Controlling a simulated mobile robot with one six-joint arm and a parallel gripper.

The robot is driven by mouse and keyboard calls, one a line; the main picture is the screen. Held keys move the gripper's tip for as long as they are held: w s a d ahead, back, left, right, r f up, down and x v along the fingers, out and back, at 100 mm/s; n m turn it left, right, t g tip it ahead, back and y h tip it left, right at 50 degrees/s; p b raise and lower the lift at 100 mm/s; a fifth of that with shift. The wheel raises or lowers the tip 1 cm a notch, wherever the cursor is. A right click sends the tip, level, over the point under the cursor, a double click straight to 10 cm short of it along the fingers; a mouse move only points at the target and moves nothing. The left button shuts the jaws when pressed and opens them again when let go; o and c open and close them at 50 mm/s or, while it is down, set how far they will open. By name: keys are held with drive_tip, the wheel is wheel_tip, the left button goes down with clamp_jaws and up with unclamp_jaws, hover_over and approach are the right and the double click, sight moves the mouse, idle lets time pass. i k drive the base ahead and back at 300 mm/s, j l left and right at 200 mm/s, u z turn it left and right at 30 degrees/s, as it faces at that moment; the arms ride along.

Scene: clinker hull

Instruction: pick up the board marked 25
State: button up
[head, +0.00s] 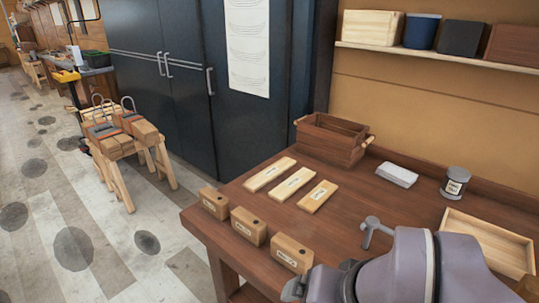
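Three flat wooden boards lie side by side on the brown workbench (225,208), each with a small white label. They are a left board (269,173), a middle board (293,183) and a right, slightly yellower board (318,196). The label marks are too small to read, so I cannot tell which board is 25. My gripper (296,286) is at the bottom edge of the head view, in front of the bench's near blocks and away from the boards. Its fingers are mostly cut off or hidden, and its opening does not show.
Three labelled wooden blocks (248,226) line the bench's front edge. Behind the boards stands a wooden crate (330,150). To the right are a whitish block (397,174), a grey can (454,184), a grey T-shaped tool (373,229) and a shallow wooden tray (487,240).

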sight(283, 191)
drive_tip(key=i+j, duration=0.25)
drive_tip(key=i+j+z, duration=0.15)
drive_tip(key=i+j, duration=0.3)
drive_tip(key=j, duration=0.25)
drive_tip(key=i+j+z, duration=0.1)
drive_tip(key=i+j, duration=0.15)
drive_tip(key=i+j+z, duration=0.1)
drive_tip(key=j, duration=0.35)
drive_tip(key=i+j, duration=0.3)
drive_tip(key=i+j+z, duration=0.1)
drive_tip(key=j, duration=0.35)
drive_tip(key=i+j+z, duration=0.1)
drive_tip(key=i+j, duration=0.15)
drive_tip(key=j, duration=0.15)
